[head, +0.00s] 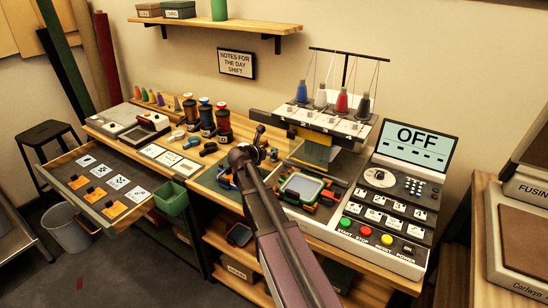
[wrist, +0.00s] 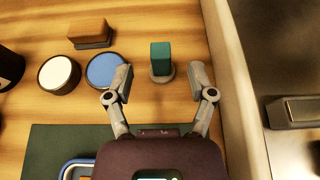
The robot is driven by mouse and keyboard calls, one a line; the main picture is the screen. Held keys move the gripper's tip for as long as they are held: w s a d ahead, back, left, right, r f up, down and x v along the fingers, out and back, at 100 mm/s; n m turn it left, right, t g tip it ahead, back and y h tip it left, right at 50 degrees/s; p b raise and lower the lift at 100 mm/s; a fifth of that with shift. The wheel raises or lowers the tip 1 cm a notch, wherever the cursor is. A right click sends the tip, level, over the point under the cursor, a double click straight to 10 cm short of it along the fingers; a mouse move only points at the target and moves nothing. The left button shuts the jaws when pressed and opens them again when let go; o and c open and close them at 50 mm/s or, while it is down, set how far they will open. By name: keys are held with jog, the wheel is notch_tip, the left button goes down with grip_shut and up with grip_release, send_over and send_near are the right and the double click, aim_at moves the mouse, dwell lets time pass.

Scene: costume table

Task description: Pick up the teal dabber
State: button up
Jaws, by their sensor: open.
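The teal dabber (wrist: 161,53) stands on the wooden table (wrist: 150,110) in the wrist view, a teal block on a round grey base. My gripper (wrist: 160,79) is open, with one finger to the left of the dabber and the other to the right. The fingertips are about level with its base in the picture, and nothing shows between them but the dabber and table. In the head view my gripper (head: 250,157) is at the middle of the worktable, and I cannot make out the dabber there.
A blue-topped round pot (wrist: 104,68) is close by the left finger. A white-topped pot (wrist: 59,75) and a brown block (wrist: 90,31) are farther left. A pale raised edge (wrist: 232,90) runs along the right. A dark green mat (wrist: 60,145) lies nearer me.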

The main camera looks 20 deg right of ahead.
aim_at(273, 149)
jog(key=shift+b+x, duration=1)
jog(key=shift+x, duration=1.6)
jog(key=shift+r, duration=0.1)
grip_shut()
